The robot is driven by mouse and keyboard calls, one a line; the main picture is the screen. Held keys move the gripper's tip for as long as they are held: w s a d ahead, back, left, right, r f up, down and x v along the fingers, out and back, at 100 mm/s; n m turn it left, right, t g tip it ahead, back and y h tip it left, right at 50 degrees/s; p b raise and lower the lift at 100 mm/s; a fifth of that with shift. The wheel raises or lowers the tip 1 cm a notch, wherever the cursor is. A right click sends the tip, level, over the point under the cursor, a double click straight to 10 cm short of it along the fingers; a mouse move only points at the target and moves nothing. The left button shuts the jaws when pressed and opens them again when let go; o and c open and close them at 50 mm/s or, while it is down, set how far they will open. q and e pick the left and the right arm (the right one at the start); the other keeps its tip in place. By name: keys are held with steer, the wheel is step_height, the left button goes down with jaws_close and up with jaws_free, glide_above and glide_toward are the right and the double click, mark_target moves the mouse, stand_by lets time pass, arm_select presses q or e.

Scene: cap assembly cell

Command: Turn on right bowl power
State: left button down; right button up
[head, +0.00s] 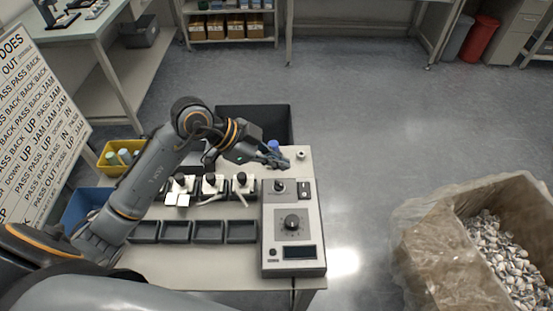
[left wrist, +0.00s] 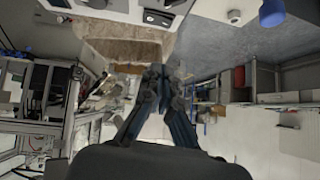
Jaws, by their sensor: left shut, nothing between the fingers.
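A grey control box (head: 268,225) stands at the right end of the table. I cannot read which control is labelled for the right bowl. My left gripper (head: 282,163) is shut and empty above the table, just beyond the box's far edge, apart from it. In the left wrist view its fingers (left wrist: 157,76) come together, with part of a pale box (left wrist: 160,17) at the top. My right gripper is not in view.
Several small black-and-white devices (head: 210,184) and black trays (head: 175,232) line the table left of the box. A blue round object (head: 273,146) and a small white part (head: 300,155) are near the gripper. A crate of loose parts (head: 500,250) stands on the right.

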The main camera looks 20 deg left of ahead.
arm_select(q)
glide_above(306, 184)
steer(key=s+a, duration=0.2)
step_height(306, 184, down, 4)
steer(key=shift+a+f+p, duration=0.1)
steer(key=shift+a+p, duration=0.05)
steer(key=shift+p, duration=0.15)
steer(key=f, duration=0.3)
steer(key=shift+w+f, duration=0.25)
steer(key=shift+w, duration=0.05)
steer(key=shift+f, duration=0.55)
steer(key=shift+p, duration=0.4)
steer(key=shift+w+f, duration=0.1)
steer(key=shift+f, duration=0.05)
